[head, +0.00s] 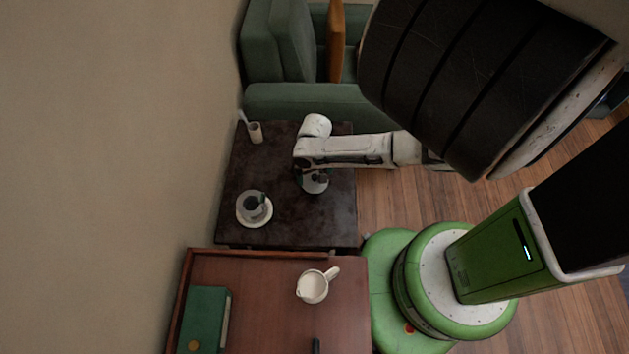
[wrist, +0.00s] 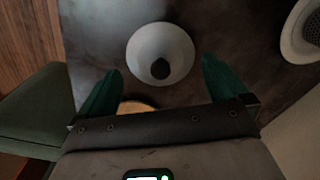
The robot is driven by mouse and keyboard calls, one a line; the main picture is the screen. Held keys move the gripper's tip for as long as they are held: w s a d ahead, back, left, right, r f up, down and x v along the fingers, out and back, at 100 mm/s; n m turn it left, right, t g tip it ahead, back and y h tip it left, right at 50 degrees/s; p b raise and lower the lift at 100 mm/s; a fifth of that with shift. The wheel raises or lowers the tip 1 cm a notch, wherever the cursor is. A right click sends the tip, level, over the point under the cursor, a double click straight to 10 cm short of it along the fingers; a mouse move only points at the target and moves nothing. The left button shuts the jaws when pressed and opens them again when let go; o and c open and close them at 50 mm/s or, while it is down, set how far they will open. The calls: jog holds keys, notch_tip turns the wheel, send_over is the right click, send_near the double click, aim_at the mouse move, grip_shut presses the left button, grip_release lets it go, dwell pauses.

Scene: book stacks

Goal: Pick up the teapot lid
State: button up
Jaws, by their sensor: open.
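The teapot lid, a pale round piece with a dark knob in its middle (wrist: 160,53), shows in the wrist view on a dark table (wrist: 108,28). In the head view it is the pale round shape (head: 316,188) under my gripper, partly covered by it. My gripper (wrist: 161,66) is open, with its two green fingers apart and nothing between their tips. The lid lies beyond the fingertips, roughly centred between them. In the head view my gripper (head: 313,178) is above the dark table (head: 300,225). The gap in height to the lid is hard to judge.
A beige cup (head: 255,133) is at the back near the wall. A green sofa (head: 290,100) borders the table. A nearer wooden table (head: 262,325) holds a white jug (head: 311,287) and green book (head: 204,318).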

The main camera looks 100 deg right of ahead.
jog(key=shift+f, duration=1.4)
jog(key=shift+a, duration=0.1)
jog(key=c, duration=0.8)
